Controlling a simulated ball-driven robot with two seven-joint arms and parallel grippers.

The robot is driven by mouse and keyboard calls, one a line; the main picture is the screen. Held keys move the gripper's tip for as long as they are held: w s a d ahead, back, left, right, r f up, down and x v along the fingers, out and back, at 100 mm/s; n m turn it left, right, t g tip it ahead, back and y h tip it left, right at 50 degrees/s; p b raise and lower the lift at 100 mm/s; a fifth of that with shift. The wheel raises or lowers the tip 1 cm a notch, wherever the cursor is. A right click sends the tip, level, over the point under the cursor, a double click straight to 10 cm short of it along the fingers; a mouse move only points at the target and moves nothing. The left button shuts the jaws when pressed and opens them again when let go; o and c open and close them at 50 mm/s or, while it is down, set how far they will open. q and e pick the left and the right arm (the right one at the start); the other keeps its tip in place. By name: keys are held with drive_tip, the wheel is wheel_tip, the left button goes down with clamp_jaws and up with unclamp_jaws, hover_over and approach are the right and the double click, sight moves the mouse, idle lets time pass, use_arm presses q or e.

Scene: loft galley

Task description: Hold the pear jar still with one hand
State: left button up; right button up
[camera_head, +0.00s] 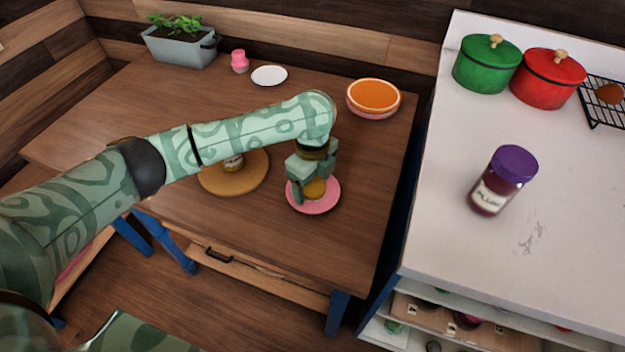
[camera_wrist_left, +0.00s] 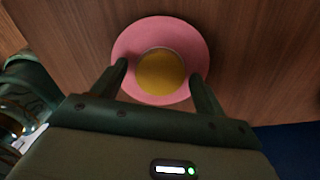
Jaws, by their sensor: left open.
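A small jar (camera_head: 233,164) with a pale label stands on a round wooden board (camera_head: 222,188) on the table. My left forearm hides most of it, and I cannot read its label. My left gripper (camera_head: 306,195) is open and points down over a pink plate (camera_head: 328,204). My right gripper does not show.
A bowl (camera_head: 374,98) with an orange inside, a white plate (camera_head: 269,75), a pink shaker (camera_head: 239,61) and a planter (camera_head: 181,46) stand farther back. On the white counter are a plum jar (camera_head: 502,182), a green pot (camera_head: 487,64) and a red pot (camera_head: 547,77).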

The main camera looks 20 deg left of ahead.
sight(312, 186)
use_arm(q)
wheel_tip(312, 186, up, 12)
drive_tip(key=p, duration=0.6)
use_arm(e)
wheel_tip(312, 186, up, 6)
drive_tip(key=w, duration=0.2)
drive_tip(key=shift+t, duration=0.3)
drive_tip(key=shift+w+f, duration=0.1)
